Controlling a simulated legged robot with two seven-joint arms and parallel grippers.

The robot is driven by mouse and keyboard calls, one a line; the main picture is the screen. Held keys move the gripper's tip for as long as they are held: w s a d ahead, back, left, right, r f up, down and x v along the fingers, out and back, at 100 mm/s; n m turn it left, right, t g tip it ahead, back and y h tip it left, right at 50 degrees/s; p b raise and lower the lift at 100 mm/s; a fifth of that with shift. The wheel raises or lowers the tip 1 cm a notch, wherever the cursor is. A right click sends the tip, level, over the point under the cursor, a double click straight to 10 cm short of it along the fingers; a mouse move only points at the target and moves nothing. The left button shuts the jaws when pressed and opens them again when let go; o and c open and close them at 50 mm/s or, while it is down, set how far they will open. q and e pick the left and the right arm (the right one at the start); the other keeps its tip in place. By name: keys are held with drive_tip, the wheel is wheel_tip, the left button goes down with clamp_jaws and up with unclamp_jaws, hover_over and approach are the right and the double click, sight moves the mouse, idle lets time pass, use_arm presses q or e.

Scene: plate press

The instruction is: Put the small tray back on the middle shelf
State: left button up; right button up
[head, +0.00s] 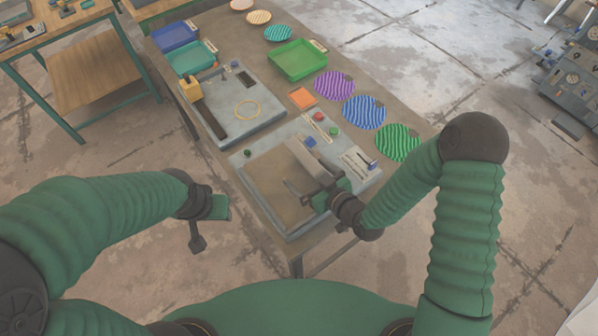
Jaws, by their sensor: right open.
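Three trays rest on the long table (375,75): a blue tray (175,36) and a teal tray (190,58) at its far left, and a larger green tray (298,60) farther right. I cannot tell which is the small tray of the task. No middle shelf can be made out for certain. My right gripper (303,188) is open over the near grey press plate, well apart from the trays. My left gripper (208,226) hangs left of the table's near end, above the floor; its jaw opening is unclear.
Purple (334,85), blue (364,112) and green (397,142) ribbed plates line the right edge. A grey press unit with a yellow block (190,89) stands mid-table. An orange square (302,97) lies nearby. A wooden bench with a lower shelf (103,72) stands left across open floor.

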sight(293, 175)
drive_tip(key=w+a, duration=0.1)
drive_tip(key=w+a+f, duration=0.1)
drive_tip(key=a, duration=0.1)
drive_tip(key=shift+w+a+f, duration=0.1)
drive_tip(key=shift+w+a, duration=0.15)
drive_tip(key=a, duration=0.2)
drive_tip(key=shift+w+a+f, duration=0.1)
drive_tip(key=shift+w+a, duration=0.05)
drive_tip(key=shift+a, duration=0.3)
drive_tip(key=shift+d+r, duration=0.2)
drive_tip(key=shift+c, duration=1.1)
drive_tip(key=shift+d+f, duration=0.15)
drive_tip(key=shift+d, duration=0.65)
drive_tip(key=c, duration=0.5)
drive_tip(key=shift+d, duration=0.2)
drive_tip(key=shift+c, duration=2.3)
drive_tip(key=shift+a, duration=0.75)
drive_tip(key=c, duration=1)
drive_tip(key=shift+d, duration=0.55)
clamp_jaws()
use_arm(q)
drive_tip(key=shift+w+a, duration=0.15)
drive_tip(key=shift+a, duration=0.9)
